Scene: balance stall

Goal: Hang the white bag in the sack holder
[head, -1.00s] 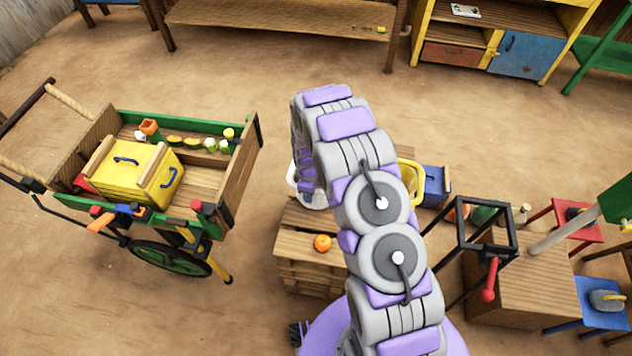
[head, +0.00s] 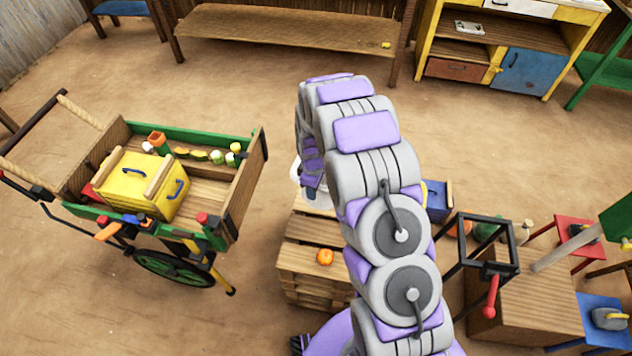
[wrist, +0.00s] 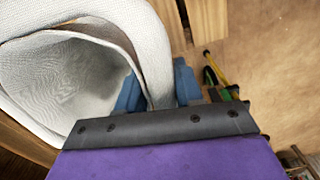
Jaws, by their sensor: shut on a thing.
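The white bag (wrist: 75,75) fills the left of the wrist view, its mouth open and its thick rim curving over the top. My gripper (wrist: 158,92) has its blue fingers closed on the rim of this bag. In the head view only a little of the white bag (head: 296,170) shows beside my arm, above the wooden crate; the arm hides the rest and my fingers. A black stand with a square open top frame and a red handle, which looks like the sack holder (head: 462,248), stands to the right of my arm. Its frame is empty.
The slatted crate (head: 300,262) bears an orange (head: 325,257). A wooden block (head: 535,300), a red stool (head: 575,232) and a blue stool (head: 600,308) crowd the right. A cart (head: 235,190) with a yellow box stands left. Open dirt floor lies behind.

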